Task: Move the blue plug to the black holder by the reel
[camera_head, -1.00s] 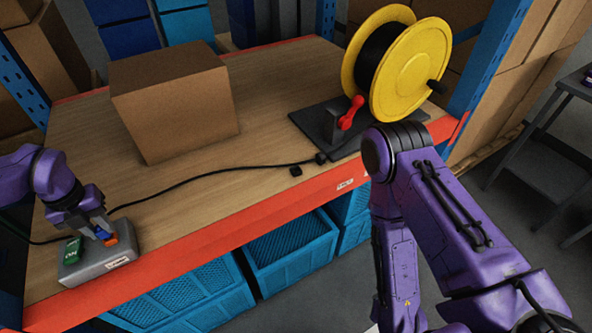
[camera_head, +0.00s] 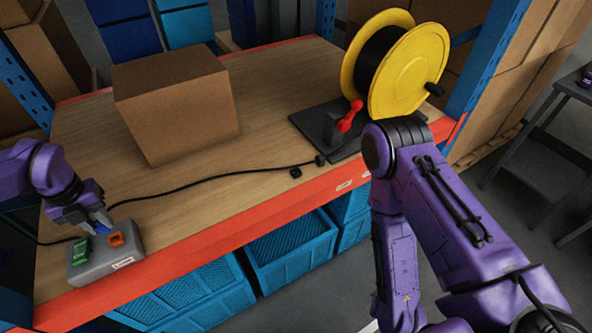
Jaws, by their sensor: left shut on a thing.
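The blue plug (camera_head: 101,229) shows as a small patch between the fingers of my left gripper (camera_head: 102,225), which is shut on it. The fingers hide most of the plug. They are just left of and behind the orange socket (camera_head: 116,238) on a grey switch box (camera_head: 103,267); I cannot tell the exact gap. A small black block (camera_head: 295,173), seemingly the black holder, sits near the front edge, left of the yellow reel (camera_head: 405,70). My right arm comes in at the right, but its gripper is out of view.
The box has a green switch (camera_head: 80,252). A black cable (camera_head: 200,180) runs along the wooden bench (camera_head: 265,105) to the reel's dark base (camera_head: 312,122). A cardboard box (camera_head: 178,105) stands behind the cable. The bench between box and reel is mostly clear.

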